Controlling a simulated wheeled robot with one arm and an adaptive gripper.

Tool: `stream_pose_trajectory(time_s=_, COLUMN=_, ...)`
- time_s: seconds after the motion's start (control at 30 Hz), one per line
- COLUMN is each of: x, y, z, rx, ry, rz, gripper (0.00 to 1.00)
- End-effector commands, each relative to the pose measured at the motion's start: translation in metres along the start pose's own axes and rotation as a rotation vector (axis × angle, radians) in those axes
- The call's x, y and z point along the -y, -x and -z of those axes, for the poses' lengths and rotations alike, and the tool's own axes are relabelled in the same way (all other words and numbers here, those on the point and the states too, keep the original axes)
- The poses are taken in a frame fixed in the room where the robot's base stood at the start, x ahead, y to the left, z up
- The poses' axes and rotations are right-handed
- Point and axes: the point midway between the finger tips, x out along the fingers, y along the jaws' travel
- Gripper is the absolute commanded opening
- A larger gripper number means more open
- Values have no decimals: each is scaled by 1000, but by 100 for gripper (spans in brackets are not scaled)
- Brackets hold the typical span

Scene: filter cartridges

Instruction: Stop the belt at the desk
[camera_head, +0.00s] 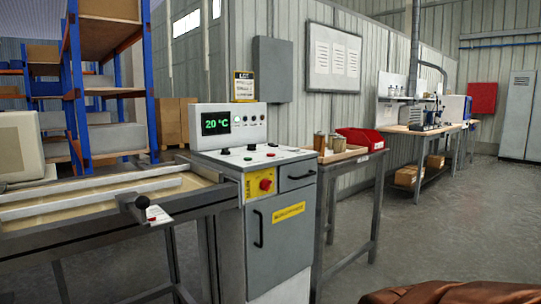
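The desk is a grey control cabinet (279,240) with a sloped top panel (250,156) of small buttons and knobs, some of them red. Its upright display (216,123) reads "20 °C" in green. A red mushroom button (265,185) sits on a yellow plate on the cabinet's front. The belt (90,204) is a tan surface between metal rails at the left, meeting the cabinet. Whether the belt is moving cannot be told from one frame. A black knob or lever (142,203) with a red mark sticks out at its front edge. My gripper is not in view.
A table (335,159) with brown cylinders and a red bin (361,138) stands right of the cabinet. Blue-orange shelving (80,85) is behind the belt. A brown object (455,292) fills the bottom right corner. The floor at right is mostly open.

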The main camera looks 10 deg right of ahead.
Motion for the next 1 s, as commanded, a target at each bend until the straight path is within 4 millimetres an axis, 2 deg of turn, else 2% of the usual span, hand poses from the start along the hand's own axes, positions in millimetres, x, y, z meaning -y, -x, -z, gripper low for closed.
stream_pose_trajectory(time_s=0.03, x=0, y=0, z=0, rx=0, ry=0, rz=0, gripper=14)
stream_pose_trajectory(time_s=0.17, x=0, y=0, z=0, rx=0, ry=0, rz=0, gripper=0)
stream_pose_trajectory(time_s=1.0, x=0, y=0, z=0, rx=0, ry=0, rz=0, gripper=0)
